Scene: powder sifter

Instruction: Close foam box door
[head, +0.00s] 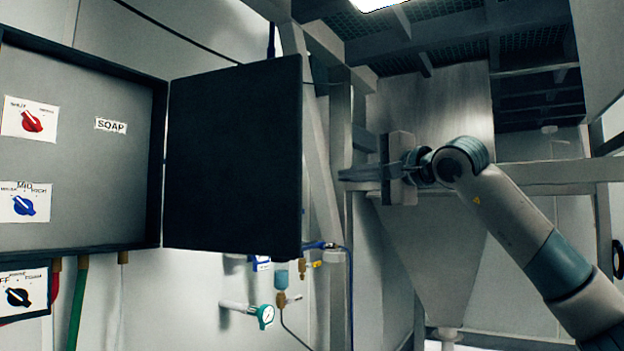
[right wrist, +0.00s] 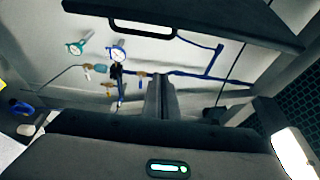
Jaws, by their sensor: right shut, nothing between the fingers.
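The foam box (head: 80,150) is a shallow grey cabinet with a dark frame at the left of the head view. Its dark door (head: 232,158) stands wide open, hinged on the box's right side. My right gripper (head: 342,175) is shut and empty, to the right of the door's free edge, with a visible gap between them in the picture. In the right wrist view the closed fingers (right wrist: 160,82) point up from the gripper body. A dark panel edge with a handle (right wrist: 142,28), apparently the door, crosses the top of that view. My left gripper is not in view.
Inside the box are a red knob (head: 32,121), a blue knob (head: 24,205) and a SOAP label (head: 110,126). Below the door are a gauge (head: 265,316), hoses and fittings. A metal frame post (head: 341,130) and a hopper (head: 430,250) stand behind my right arm.

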